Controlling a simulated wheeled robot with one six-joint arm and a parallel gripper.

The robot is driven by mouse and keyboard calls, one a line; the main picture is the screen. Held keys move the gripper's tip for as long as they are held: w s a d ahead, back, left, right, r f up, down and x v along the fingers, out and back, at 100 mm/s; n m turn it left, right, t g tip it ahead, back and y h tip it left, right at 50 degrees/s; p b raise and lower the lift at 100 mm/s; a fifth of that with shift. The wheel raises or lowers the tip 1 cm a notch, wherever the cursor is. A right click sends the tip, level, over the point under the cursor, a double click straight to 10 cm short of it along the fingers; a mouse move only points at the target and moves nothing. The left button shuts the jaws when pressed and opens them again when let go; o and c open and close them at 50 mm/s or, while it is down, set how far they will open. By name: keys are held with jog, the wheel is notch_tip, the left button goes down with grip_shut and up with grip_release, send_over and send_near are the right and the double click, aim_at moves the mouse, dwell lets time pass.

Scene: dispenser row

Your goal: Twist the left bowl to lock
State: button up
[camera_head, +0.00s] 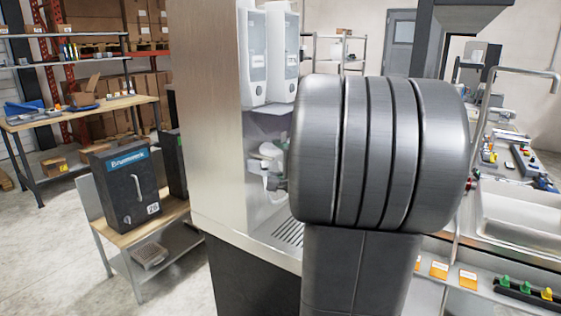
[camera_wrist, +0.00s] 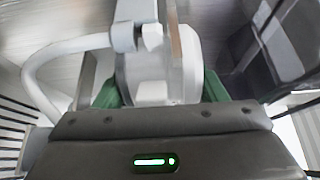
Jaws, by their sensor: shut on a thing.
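Two tall white dispenser units stand side by side in the steel cabinet, a left one (camera_head: 253,58) and a right one (camera_head: 284,52). Below them my gripper (camera_head: 271,168) shows as a small whitish and greenish shape, partly hidden by my arm. In the wrist view my gripper (camera_wrist: 160,92) has its green fingers on both sides of a white part (camera_wrist: 148,66), which I take for the left bowl. It is shut on this part. A white curved tube or handle (camera_wrist: 40,75) bends around on the left. Whether the bowl is turned fully cannot be told.
The cabinet's steel side wall (camera_head: 207,120) stands close on the left, with a slotted drip grille (camera_head: 289,233) below the dispensers. My arm blocks the middle. A black box (camera_head: 128,187) stands on a low bench at left. A sink (camera_head: 520,220) is at right.

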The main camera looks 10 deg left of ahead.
jog(key=o, duration=1.1)
jog(key=b+v, duration=0.2)
jog(key=v, duration=1.1)
jog(key=shift+s+d, duration=0.3)
jog(key=p+x, duration=0.2)
jog(key=x, duration=1.2)
jog(key=shift+s+d, duration=0.1)
